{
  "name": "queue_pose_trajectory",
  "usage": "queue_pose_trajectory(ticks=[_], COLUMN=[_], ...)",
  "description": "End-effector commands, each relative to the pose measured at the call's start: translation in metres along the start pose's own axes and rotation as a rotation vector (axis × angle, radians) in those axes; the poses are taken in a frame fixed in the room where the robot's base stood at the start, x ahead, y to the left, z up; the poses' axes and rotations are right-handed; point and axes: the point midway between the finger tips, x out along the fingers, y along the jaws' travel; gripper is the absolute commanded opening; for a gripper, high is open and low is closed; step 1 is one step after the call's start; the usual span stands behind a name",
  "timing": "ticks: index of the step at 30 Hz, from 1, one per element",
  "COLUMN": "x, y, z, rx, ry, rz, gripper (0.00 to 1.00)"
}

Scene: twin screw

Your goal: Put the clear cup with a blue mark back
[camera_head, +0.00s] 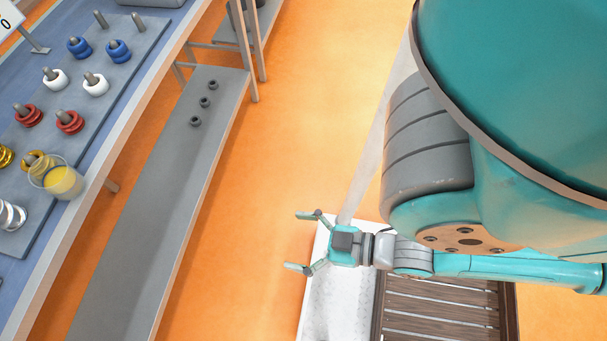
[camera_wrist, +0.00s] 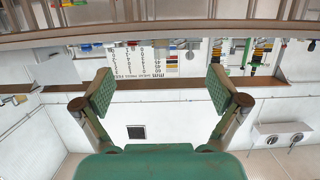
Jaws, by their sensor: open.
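A clear cup (camera_head: 62,181) with yellow in it sits at the near edge of the blue table on the left in the head view, beside a yellow ringed peg. I cannot see a blue mark on it, and no other clear cup is visible. My gripper (camera_head: 303,241) is open and empty, well to the right of the table, over the floor near a white surface. In the wrist view my gripper (camera_wrist: 159,92) shows its two green pads wide apart, with nothing between them.
A grey board (camera_head: 124,56) on the blue table (camera_head: 105,141) carries pegs with blue, white, red, yellow and silver rings. A grey lower shelf (camera_head: 176,170) holds three small dark rings (camera_head: 204,101). Orange floor (camera_head: 250,190) lies open between the shelf and my gripper.

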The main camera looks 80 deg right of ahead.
Motion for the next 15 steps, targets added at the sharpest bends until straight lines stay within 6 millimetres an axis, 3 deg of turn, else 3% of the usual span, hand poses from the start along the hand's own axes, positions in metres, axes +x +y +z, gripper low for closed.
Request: queue_pose_trajectory(ticks=[5,15], x=[-0.0158,-0.0113], y=[0.0000,0.0002], z=[-0.0008,-0.0007], rx=[0.000,0.000], ry=[-0.013,-0.006], rz=[0.000,0.001], gripper=[1.00,1.00])
